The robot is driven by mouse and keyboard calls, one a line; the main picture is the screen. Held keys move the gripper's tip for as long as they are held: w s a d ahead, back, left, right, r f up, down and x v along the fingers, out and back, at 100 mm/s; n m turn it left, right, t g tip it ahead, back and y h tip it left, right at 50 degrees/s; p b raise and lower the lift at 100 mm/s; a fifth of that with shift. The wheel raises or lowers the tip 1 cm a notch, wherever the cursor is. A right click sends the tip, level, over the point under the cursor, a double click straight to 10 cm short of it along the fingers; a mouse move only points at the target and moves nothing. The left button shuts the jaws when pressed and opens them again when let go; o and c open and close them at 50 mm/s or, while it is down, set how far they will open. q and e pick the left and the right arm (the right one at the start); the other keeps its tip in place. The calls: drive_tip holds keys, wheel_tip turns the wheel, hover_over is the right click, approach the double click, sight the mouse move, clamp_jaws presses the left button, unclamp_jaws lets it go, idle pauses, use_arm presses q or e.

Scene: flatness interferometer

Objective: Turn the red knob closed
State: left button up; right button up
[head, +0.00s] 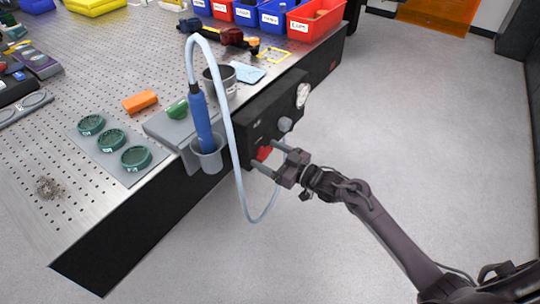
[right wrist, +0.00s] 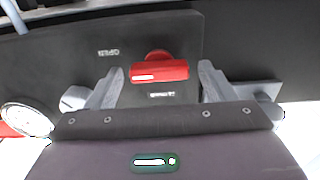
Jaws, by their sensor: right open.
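The red knob (head: 264,153) is on the front of a black panel (head: 262,118) at the table's side edge. In the right wrist view the red knob (right wrist: 159,70) shows as a bar lying crosswise, with small white labels above and below it. My right gripper (head: 268,157) is open at the panel. In the right wrist view its two fingers (right wrist: 158,80) stand on either side of the knob with gaps visible, apart from it. My left gripper is not in view.
A pale hose (head: 232,130) loops down from a blue wand (head: 200,118) standing in a grey cup (head: 207,155), close left of my gripper. A gauge (head: 302,95) and a grey knob (head: 285,124) sit on the panel. Floor to the right is clear.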

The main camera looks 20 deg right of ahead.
drive_tip(key=shift+c, duration=0.3)
drive_tip(key=c, duration=0.9)
